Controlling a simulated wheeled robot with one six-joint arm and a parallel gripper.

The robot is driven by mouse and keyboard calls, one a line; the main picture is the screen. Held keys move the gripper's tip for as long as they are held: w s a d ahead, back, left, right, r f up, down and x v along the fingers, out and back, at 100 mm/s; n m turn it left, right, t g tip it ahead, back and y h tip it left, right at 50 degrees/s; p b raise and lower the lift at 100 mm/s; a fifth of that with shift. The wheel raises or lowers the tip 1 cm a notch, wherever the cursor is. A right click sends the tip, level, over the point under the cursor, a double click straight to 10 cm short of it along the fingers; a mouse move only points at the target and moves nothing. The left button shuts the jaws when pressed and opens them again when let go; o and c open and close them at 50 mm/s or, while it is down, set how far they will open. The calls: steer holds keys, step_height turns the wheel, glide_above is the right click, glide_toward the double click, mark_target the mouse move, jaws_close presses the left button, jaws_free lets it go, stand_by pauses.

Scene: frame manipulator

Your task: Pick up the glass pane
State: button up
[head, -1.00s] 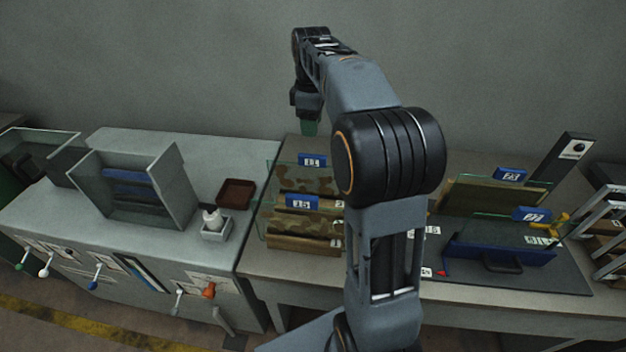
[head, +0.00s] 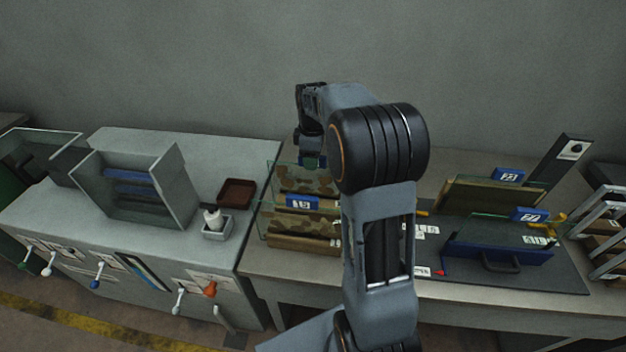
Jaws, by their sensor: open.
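Clear glass panes stand upright in a camouflage-patterned rack (head: 303,220) on the right-hand table; the edge of one pane (head: 265,208) shows at the rack's left. A blue numbered tag (head: 302,202) sits on the front pane. My gripper (head: 312,161) points down at the back pane's top edge, where another blue tag is mostly covered. It is open; its fingers are small and dark here, and I cannot tell whether they touch or straddle the glass. My arm hides the rack's right side.
More panes with blue tags (head: 508,175) stand in a holder at right, near a blue fixture with a handle (head: 500,256).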

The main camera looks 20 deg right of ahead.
steer(key=shift+f, duration=1.1)
steer(key=shift+c, duration=0.2)
jaws_close()
